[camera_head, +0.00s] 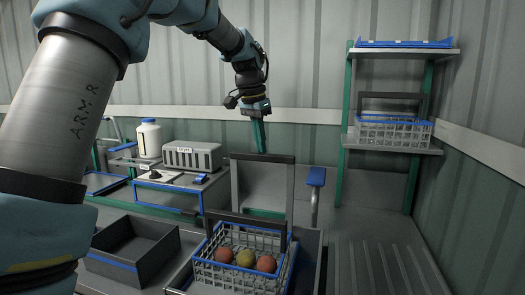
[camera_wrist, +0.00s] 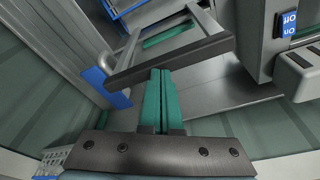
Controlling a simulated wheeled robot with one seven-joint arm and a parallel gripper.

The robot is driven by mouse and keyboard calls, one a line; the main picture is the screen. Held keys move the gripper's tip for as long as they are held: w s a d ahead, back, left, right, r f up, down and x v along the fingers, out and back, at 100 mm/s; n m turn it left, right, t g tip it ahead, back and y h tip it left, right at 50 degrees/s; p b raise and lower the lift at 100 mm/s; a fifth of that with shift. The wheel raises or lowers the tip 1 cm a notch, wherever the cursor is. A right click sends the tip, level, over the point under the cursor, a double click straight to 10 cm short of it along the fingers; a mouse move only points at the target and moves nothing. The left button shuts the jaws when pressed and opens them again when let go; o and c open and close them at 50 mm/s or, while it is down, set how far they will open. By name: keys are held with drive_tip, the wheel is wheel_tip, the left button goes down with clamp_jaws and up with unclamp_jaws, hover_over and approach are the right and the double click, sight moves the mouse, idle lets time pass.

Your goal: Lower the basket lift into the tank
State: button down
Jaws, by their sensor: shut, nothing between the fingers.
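My gripper (camera_head: 261,150) is shut and empty, its green fingers pointing down above and just left of the lift frame's top in the head view. The lift frame (camera_head: 291,195) is a grey upright hoop with a dark top bar. In the wrist view the frame's dark bar (camera_wrist: 170,62) lies just beyond my fingertips (camera_wrist: 160,72); I cannot tell whether they touch. A white wire basket (camera_head: 232,277) with blue trim and a dark handle holds three red and yellowish tomatoes in front of the frame. It stands at the tank (camera_head: 317,250), whose inside is mostly hidden.
A blue-topped post (camera_head: 316,177) stands just right of the frame. An empty dark bin (camera_head: 110,268) is at the left. A grey device (camera_head: 192,156) and white bottle (camera_head: 149,140) stand behind. A shelf (camera_head: 395,147) at right holds another basket (camera_head: 392,132). The ribbed drainboard (camera_head: 380,265) is clear.

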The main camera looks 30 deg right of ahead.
drive_tip(key=shift+f+b, duration=4.45)
drive_tip(key=shift+f, duration=3.8)
wheel_tip(320, 180, up, 17)
drive_tip(key=p, duration=1.4)
drive_tip(key=shift+f, duration=0.35)
drive_tip(key=shift+w+a+f, duration=0.1)
drive_tip(key=shift+a, duration=0.25)
drive_tip(key=a+f+n+y, duration=0.1)
drive_tip(key=a+f+n, duration=0.3)
drive_tip(key=a, duration=0.8)
drive_tip(key=a+f+n, duration=0.3)
drive_tip(key=a, duration=0.8)
drive_tip(key=s+a+f+n, duration=0.3)
drive_tip(key=s+a, duration=0.3)
drive_tip(key=a, duration=0.1)
drive_tip(key=s+a+f+n+t+y, duration=0.1)
drive_tip(key=s+a+f+n, duration=0.2)
drive_tip(key=s+a, duration=0.3)
drive_tip(key=a, duration=0.2)
drive_tip(key=shift+s+a, duration=0.15)
drive_tip(key=shift+a, duration=0.15)
